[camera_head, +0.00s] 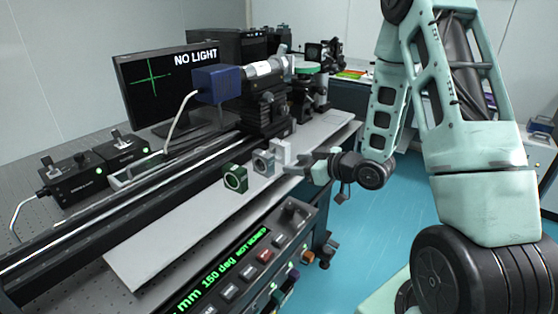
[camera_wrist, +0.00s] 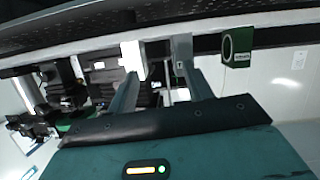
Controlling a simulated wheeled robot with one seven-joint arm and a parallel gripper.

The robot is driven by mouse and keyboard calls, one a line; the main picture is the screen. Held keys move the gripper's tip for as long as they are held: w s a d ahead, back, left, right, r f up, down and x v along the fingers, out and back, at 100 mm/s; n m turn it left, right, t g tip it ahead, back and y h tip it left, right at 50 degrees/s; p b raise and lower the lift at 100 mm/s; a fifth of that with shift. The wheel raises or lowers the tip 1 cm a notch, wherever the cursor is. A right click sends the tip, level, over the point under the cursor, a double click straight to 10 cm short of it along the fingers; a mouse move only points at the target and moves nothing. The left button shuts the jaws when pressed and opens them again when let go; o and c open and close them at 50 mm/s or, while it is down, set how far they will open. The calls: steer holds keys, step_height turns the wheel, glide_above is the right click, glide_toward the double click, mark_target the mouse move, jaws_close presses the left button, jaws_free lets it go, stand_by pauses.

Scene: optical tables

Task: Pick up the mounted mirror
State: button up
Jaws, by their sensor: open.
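Three small mounted optics stand in a row on the pale shelf in the head view: a green mount with a round ring (camera_head: 235,178), a grey mount with a round face (camera_head: 262,163) and a white block-like mount (camera_head: 281,151). I cannot tell for sure which one holds the mirror. My gripper (camera_head: 300,167) is open and empty, just right of the grey and white mounts. In the wrist view, my fingers (camera_wrist: 160,72) point toward the white mount (camera_wrist: 133,57) and the grey mount (camera_wrist: 181,52); the green mount (camera_wrist: 238,47) is to the right. Contact cannot be made out.
The pale shelf (camera_head: 150,258) runs along a black rail. A blue camera box (camera_head: 217,83) and optics stand behind the mounts. A monitor (camera_head: 165,85) reads "NO LIGHT". A button panel (camera_head: 245,268) sits below the shelf's front edge. Blue floor is open at right.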

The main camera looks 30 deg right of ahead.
steer(key=s+d+m+t, duration=0.1)
steer(key=s+d+t, duration=0.2)
steer(key=d, duration=0.2)
steer(key=p, duration=0.2)
glide_toward(275, 145)
steer(key=shift+t+y, duration=0.3)
steer(key=shift+y, duration=0.1)
steer(key=w, duration=0.2)
steer(key=w+f, duration=0.1)
steer(key=w, duration=0.2)
steer(key=shift+w+a+f, duration=0.15)
steer(key=shift+a, duration=0.05)
steer(key=shift+d+f+p+x, duration=0.15)
steer(key=shift+p+x, duration=0.45)
steer(key=shift+x, duration=0.9)
steer(key=shift+d+f+p+x, duration=0.15)
steer(key=shift+p+x, duration=0.45)
steer(key=shift+x, duration=0.85)
steer(key=shift+r, duration=0.1)
jaws_close()
